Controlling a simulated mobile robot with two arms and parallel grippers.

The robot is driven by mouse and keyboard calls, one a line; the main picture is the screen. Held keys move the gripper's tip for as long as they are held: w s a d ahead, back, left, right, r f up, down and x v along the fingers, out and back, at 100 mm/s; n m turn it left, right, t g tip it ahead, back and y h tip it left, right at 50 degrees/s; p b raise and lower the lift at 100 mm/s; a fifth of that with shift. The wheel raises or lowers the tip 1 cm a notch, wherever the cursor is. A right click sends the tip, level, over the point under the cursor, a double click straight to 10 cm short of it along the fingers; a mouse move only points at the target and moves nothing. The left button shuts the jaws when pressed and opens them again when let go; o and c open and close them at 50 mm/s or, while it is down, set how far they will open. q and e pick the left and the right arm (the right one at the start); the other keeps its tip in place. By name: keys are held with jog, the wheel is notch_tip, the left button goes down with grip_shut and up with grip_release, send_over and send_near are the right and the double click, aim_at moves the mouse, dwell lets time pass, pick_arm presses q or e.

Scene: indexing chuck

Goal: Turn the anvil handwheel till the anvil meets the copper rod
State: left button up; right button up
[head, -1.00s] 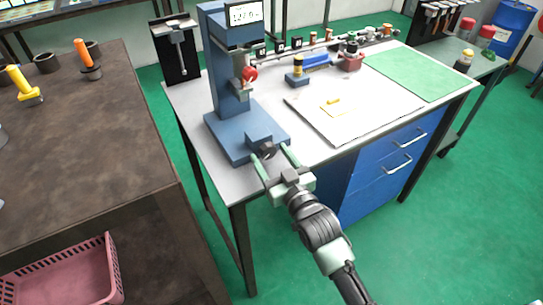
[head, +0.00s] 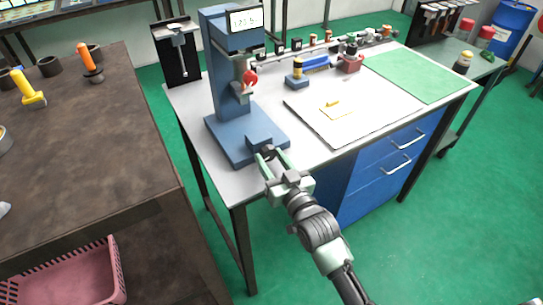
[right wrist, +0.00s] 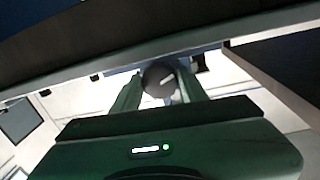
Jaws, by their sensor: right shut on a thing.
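The blue press (head: 228,70) stands on the grey-white bench, with a lit display (head: 246,18) on its head; I cannot read its digits surely. A red part (head: 250,77) sits at its spindle. The copper rod and the anvil are too small to tell apart there. The dark round handwheel (head: 267,149) is at the front of the press base. My right gripper (head: 270,156) is shut on it, fingers at either side. The right wrist view shows the handwheel (right wrist: 160,80) with a pale mark, between the fingers. My left gripper is out of view.
A pale board (head: 360,110) with a small yellow piece lies right of the press, and a green mat (head: 415,75) beyond. Small parts stand along the bench back. A brown table (head: 90,140) is on the left, with a pink basket (head: 75,275) below.

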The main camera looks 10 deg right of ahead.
jog(key=m+p, duration=0.3)
jog(key=m, duration=0.1)
jog(key=shift+r, duration=0.15)
jog(key=shift+m+g+p, duration=0.4)
jog(key=shift+m+p, duration=0.5)
jog(key=shift+m, duration=1.1)
jog(key=o, duration=1.4)
